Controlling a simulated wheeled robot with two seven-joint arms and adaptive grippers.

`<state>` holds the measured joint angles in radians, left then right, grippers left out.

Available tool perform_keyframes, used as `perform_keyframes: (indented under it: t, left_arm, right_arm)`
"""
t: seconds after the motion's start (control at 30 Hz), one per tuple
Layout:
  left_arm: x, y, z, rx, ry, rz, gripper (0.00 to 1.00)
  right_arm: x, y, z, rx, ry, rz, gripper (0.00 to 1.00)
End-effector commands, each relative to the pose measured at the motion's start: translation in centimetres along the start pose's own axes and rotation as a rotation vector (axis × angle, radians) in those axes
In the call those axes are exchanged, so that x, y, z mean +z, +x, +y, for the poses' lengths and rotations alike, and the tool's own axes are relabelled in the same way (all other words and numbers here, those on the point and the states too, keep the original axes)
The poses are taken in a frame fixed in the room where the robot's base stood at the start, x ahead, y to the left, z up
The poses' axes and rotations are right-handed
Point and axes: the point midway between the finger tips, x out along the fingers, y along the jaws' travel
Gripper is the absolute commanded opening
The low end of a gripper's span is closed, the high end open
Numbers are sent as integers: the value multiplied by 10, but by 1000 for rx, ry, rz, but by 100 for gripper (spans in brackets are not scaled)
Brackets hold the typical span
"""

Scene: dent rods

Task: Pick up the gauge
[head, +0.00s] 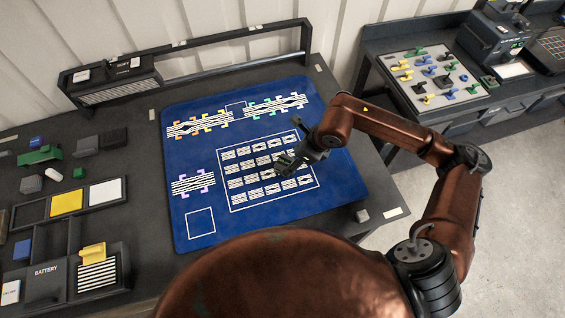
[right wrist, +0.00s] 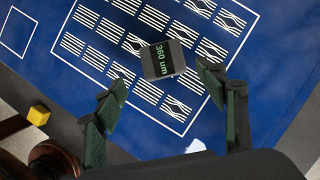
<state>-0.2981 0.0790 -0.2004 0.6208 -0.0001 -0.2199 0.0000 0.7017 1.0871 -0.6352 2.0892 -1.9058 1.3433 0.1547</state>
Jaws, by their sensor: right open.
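The gauge (right wrist: 163,60) is a small dark grey block with a green "360 um" readout. In the right wrist view it sits over the printed grid on the blue mat (right wrist: 45,60), between and slightly beyond my fingertips. My right gripper (right wrist: 160,78) is open, with green-padded fingers on either side of the gauge and visible gaps. In the head view my right gripper (head: 296,155) is above the grid's right part, and the gauge (head: 284,164) is partly hidden there. My left gripper is not in view.
Striped cards with coloured corner brackets (head: 200,125) lie on the mat. Trays (head: 66,203) and a battery box (head: 45,284) stand at left. A small grey cube (head: 362,215) is near the front edge. A yellow cube (right wrist: 38,115) shows in the wrist view.

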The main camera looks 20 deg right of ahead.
Motion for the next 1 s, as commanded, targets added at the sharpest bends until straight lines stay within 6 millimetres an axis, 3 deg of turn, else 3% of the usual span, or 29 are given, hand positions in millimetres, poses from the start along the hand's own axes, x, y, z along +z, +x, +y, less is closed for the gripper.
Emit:
perform_keyframes:
  t: [0.6,0.87,1.0]
  left_arm:
    - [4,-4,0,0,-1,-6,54]
    - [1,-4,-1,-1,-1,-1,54]
    - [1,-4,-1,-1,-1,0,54]
  right_arm:
    - [5,71,-6,-1,5,3,65]
    - [5,74,-6,-1,2,3,65]
    - [5,74,-6,-1,2,3,56]
